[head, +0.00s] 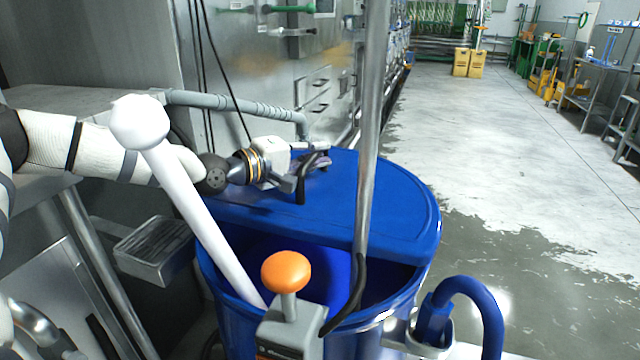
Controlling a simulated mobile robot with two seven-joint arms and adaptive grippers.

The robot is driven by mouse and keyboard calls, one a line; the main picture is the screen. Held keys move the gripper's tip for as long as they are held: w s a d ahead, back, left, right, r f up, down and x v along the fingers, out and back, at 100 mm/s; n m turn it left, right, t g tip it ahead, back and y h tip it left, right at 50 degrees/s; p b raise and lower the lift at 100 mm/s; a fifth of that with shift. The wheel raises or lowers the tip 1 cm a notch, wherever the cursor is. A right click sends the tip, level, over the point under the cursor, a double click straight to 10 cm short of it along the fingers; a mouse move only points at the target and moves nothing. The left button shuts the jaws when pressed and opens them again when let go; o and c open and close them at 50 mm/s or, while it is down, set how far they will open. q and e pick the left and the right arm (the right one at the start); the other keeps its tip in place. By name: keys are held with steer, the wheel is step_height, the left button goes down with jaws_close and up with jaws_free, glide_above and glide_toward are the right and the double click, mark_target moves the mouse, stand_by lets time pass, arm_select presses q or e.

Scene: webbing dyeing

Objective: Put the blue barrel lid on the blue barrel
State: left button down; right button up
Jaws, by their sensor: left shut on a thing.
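The blue barrel (225,285) stands at the lower middle, its front part open at the top. The blue barrel lid (395,205) is a flat panel with a straight front edge. It lies over the back part of the barrel's mouth; I cannot tell whether it is fully seated. My left gripper (313,173) reaches in from the left over the lid and is shut on it near its back left part. The fingers hide the exact grip point. My right gripper is not in view.
A white rod with a round knob (200,220) and an upright metal pipe (370,130) reach into the barrel's open front. An orange-knobbed fitting (285,275) and blue hose (475,295) are at its front. Steel machinery stands left; the floor (500,150) at right is clear.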

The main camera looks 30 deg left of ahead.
mark_target(315, 181)
arm_select(q)
step_height(315, 181, down, 6)
steer(key=shift+r+b, duration=0.1)
steer(key=shift+b, duration=0.5)
steer(key=shift+r, duration=0.1)
steer(key=c, duration=2)
jaws_free()
steer(key=shift+f, duration=0.35)
steer(key=o, duration=0.4)
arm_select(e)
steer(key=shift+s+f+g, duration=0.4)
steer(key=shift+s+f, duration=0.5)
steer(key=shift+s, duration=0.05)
